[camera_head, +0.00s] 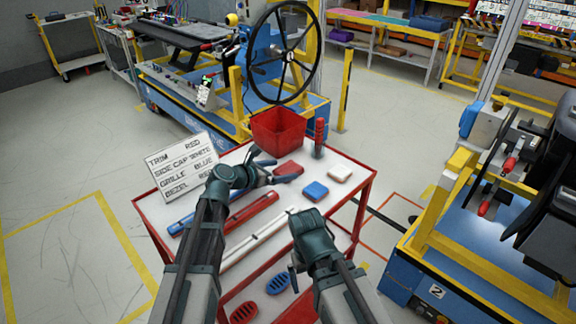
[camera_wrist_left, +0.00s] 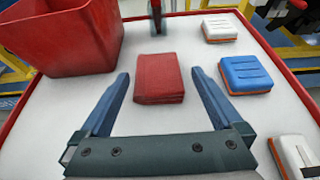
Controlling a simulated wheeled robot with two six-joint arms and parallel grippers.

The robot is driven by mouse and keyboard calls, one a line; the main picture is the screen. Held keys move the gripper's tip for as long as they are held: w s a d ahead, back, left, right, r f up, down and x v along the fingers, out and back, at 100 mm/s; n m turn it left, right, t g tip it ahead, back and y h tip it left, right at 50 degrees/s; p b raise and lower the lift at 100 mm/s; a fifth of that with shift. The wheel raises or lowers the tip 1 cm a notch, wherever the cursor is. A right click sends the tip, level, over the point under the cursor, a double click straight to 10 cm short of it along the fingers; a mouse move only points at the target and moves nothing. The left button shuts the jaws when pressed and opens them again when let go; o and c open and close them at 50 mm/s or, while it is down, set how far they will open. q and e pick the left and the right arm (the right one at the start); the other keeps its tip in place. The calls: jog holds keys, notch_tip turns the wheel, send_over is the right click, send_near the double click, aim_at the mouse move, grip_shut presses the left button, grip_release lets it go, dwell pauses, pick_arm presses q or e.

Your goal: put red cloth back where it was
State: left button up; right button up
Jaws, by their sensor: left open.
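The red cloth (camera_head: 289,168) is a folded red pad lying flat on the white top of the red cart. In the left wrist view the cloth (camera_wrist_left: 160,80) lies between and just ahead of my two fingertips. My left gripper (camera_head: 281,170) is open and holds nothing; the gap between its fingers (camera_wrist_left: 158,74) is wider than the cloth. Whether the fingers are at the cloth's height is hard to tell. My right gripper (camera_head: 300,252) hangs over the cart's near right side, pointing down; its jaw opening cannot be made out.
A red bin (camera_head: 278,133) stands behind the cloth. A blue block (camera_head: 315,191) and white block (camera_head: 340,173) lie to its right, with a red-topped upright tool (camera_head: 319,138) behind. Blue, red (camera_head: 251,212) and white bars lie nearer. A label board (camera_head: 182,165) stands left.

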aim_at(288, 169)
pick_arm(q)
jog(key=p+v, duration=0.2)
jog(key=v, duration=0.5)
jog(key=shift+s+a, duration=0.25)
jog(key=b+x, duration=0.4)
jog(key=x, duration=0.8)
jog(key=shift+w+r, duration=0.1)
jog(key=shift+d+b, duration=0.15)
jog(key=shift+b, duration=0.25)
